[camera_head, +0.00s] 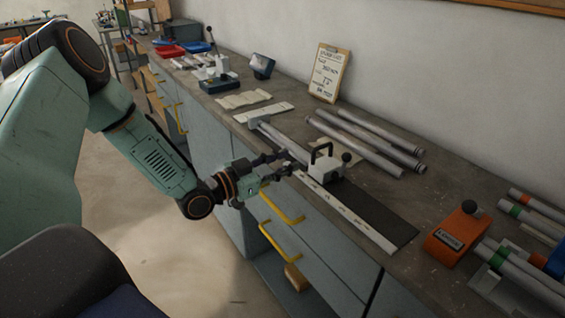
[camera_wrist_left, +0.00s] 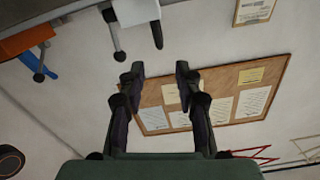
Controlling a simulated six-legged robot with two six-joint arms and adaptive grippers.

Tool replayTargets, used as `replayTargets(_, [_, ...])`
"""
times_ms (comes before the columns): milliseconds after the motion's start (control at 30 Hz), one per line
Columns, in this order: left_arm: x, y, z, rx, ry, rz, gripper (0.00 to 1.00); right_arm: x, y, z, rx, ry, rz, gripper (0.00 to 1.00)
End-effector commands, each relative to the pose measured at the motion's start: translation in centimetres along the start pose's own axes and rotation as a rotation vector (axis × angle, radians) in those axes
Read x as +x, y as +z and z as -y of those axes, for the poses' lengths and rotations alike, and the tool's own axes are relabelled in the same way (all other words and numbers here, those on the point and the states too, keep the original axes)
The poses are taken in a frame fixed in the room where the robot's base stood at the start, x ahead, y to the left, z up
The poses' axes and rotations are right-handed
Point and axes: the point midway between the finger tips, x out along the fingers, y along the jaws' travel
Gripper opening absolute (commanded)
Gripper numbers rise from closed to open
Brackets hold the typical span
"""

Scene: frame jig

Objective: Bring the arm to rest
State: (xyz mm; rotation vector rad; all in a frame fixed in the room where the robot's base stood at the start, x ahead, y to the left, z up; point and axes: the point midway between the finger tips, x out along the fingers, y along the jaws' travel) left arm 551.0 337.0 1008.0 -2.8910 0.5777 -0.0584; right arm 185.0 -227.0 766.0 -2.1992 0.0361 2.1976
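My left arm (camera_head: 150,155) reaches in from the left over the front of the bench. My left gripper (camera_head: 282,164) is at the bench's front edge, just left of a white block with a black handle and knob (camera_head: 318,170). In the head view I cannot tell whether it touches the block. In the left wrist view, the gripper's two fingertips (camera_wrist_left: 160,72) stand apart, with only wall and a pinboard behind them. The gripper is open and empty. My right gripper is in neither view.
The bench (camera_head: 440,205) bears a measuring strip (camera_head: 345,213), several metal tubes (camera_head: 365,140), an orange block (camera_head: 455,238) and an upright clipboard (camera_head: 329,73). Yellow drawer handles (camera_head: 281,208) jut out below. The floor (camera_head: 130,200) left of the bench is clear.

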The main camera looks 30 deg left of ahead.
Motion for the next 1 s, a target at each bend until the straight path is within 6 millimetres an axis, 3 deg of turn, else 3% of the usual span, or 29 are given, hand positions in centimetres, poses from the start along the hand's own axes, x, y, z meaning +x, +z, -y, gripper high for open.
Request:
replayTargets(633, [-0.1,0.5,0.1,-0.033,-0.004,0.023,0.34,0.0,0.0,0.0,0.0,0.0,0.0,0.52])
replayTargets(800, [-0.8,3.8,-0.3,-0.227,-0.096,0.181,0.34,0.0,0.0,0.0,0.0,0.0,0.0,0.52])
replayTargets(867, [-1.2,5.6,-1.9,-0.31,-0.117,0.269,0.34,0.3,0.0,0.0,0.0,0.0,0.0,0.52])
replayTargets(1000, [-3.4,11.2,-7.3,-0.484,-0.152,0.519,0.34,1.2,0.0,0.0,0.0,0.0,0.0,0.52])
